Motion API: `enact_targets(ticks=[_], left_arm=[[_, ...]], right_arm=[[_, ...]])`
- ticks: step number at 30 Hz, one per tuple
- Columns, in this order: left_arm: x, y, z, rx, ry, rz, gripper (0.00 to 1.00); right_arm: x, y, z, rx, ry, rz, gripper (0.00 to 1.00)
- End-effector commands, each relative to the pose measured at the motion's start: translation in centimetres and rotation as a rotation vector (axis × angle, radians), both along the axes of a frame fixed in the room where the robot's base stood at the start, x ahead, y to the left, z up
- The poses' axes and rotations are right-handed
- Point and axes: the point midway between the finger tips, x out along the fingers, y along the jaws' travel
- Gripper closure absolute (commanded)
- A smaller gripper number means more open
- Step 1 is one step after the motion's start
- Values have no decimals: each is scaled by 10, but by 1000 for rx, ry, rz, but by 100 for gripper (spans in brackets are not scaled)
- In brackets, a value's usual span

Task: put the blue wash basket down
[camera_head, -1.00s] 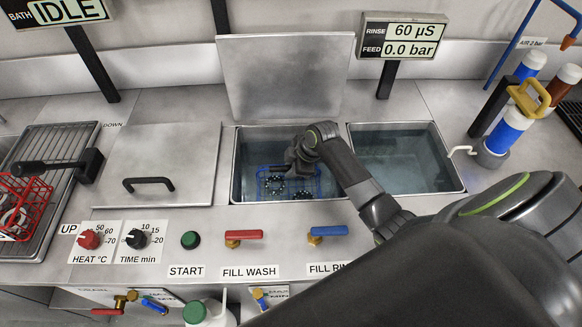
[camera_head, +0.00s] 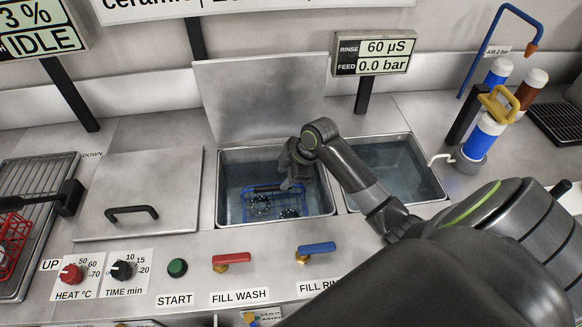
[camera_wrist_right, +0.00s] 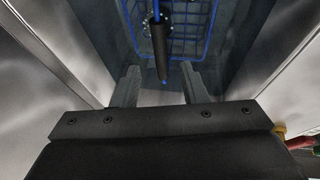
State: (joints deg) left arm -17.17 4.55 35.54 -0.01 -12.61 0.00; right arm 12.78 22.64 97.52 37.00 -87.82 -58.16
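The blue wash basket (camera_head: 250,205), an open wire basket with dark ring-like parts in it, is inside the left open tank (camera_head: 226,180), low down in the liquid. In the right wrist view its blue wires (camera_wrist_right: 205,30) fill the top, and its black bar-like handle (camera_wrist_right: 158,45) points toward me. My right gripper (camera_head: 291,178) is over the basket's right part, reaching down into the tank. In the wrist view the right gripper's fingers (camera_wrist_right: 160,76) are apart, with the handle's end between them and gaps on both sides. My left gripper is not in view.
A second open tank (camera_head: 400,170) lies to the right. A raised lid (camera_head: 260,100) stands behind the left tank, and a closed lid (camera_head: 140,190) lies left of it. Red (camera_head: 232,259) and blue (camera_head: 316,248) valve levers sit in front. A red basket (camera_head: 10,245) is far left.

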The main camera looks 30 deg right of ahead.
Motion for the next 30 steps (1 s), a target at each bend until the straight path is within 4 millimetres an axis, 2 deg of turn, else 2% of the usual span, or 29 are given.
enact_targets(ticks=[3,9,26,30], left_arm=[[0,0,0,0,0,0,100],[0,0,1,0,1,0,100],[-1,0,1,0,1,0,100],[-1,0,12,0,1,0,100]], right_arm=[[-7,-6,18,-3,-2,2,61],[-13,-10,34,-1,2,0,61],[-14,-10,36,0,2,1,61],[-14,-10,47,0,1,0,61]])
